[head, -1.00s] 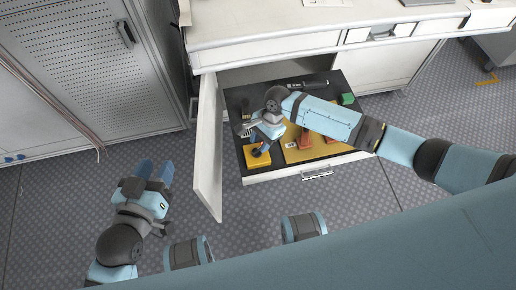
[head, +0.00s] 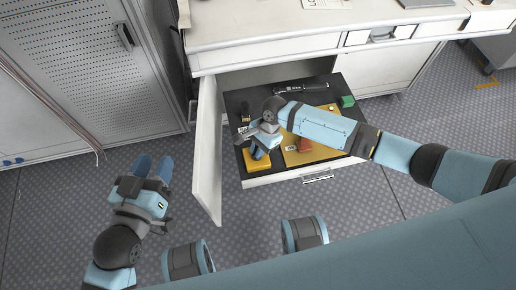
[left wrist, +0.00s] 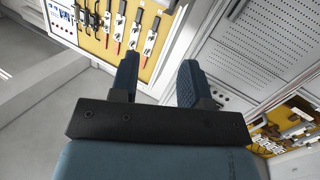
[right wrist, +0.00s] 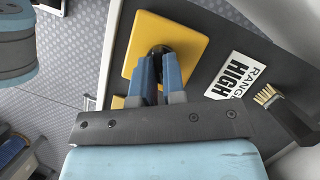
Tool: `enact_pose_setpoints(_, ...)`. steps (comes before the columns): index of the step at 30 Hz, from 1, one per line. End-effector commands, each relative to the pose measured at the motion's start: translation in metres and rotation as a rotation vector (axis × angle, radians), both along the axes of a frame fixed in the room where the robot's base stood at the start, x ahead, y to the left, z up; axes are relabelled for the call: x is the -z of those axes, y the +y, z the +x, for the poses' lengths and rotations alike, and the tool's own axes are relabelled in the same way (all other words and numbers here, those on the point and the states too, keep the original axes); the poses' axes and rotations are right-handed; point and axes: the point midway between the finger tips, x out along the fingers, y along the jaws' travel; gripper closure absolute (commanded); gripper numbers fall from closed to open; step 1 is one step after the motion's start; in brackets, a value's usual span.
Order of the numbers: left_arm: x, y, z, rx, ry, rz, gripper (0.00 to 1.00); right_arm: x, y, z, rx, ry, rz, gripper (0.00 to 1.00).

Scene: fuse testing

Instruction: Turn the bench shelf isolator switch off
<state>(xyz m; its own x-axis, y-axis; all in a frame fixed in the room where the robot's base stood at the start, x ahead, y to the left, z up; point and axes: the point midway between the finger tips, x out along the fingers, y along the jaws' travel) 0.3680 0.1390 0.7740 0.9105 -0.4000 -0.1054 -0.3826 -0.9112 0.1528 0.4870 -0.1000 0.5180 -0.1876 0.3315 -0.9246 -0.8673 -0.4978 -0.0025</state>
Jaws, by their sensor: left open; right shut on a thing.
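The isolator switch is a yellow square plate (head: 257,164) with a dark round knob, lying at the front left of the dark open drawer shelf (head: 238,98). In the right wrist view the plate (right wrist: 186,36) shows clearly, with the black knob (right wrist: 161,50) at the fingertips. My right gripper (head: 259,150) reaches down over it and is shut on the knob, which the fingers partly hide. Its fingers also show in the right wrist view (right wrist: 160,68). My left gripper (head: 154,168) is open and empty, left of the cabinet door; it also shows in the left wrist view (left wrist: 157,78).
A white cabinet door (head: 208,150) stands open left of the shelf. A "RANGE HIGH" label (right wrist: 238,75) and a brush-like item (right wrist: 267,95) lie near the plate. A red part (head: 304,146), green block (head: 347,101) and dark cylindrical tool (head: 300,88) are further right and back.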

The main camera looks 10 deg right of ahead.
Motion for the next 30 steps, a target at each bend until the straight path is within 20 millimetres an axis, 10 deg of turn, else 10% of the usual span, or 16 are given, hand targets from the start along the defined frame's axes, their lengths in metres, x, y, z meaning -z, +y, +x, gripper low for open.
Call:
enact_pose_setpoints(11, 0.061, 0.032, -0.026, -0.049, 0.315, 0.174, 0.57, -0.006, 0.002, -0.003, -0.065, 0.008, 0.001, 1.00)
enact_pose_setpoints(30, 0.049, 0.044, -0.030, -0.072, 0.397, 0.247, 0.57, 0.000, 0.005, -0.004, -0.394, 0.011, 0.002, 1.00)
